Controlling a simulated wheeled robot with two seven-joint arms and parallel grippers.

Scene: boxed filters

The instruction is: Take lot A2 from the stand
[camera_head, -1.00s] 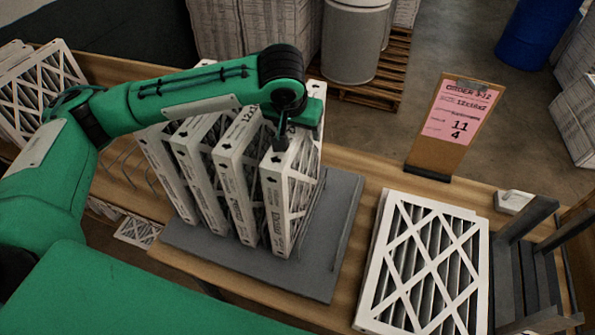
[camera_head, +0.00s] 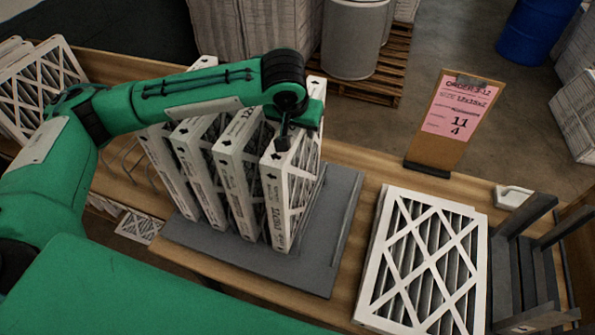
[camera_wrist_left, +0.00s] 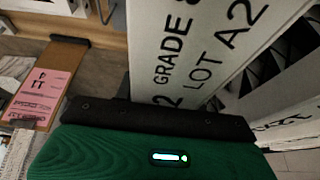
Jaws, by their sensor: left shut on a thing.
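Several white-framed pleated filters stand upright side by side on a grey stand (camera_head: 330,255) on the table. The rightmost filter (camera_head: 275,205) is under my left gripper (camera_head: 284,136). In the left wrist view this filter (camera_wrist_left: 195,55) shows "GRADE" and "LOT A2" on its edge. My left gripper is shut on its top edge, and its dark finger (camera_wrist_left: 155,118) lies against the frame. The filter is upright in line with the others; whether its bottom touches the stand cannot be told. My right gripper is not in view.
A clipboard (camera_head: 430,155) with a pink order sheet stands behind the stand. A filter pile (camera_head: 420,265) lies flat to the right, beside a dark slatted rack (camera_head: 525,265). More filters (camera_head: 40,90) stand at the far left. A narrow table strip right of the stand is clear.

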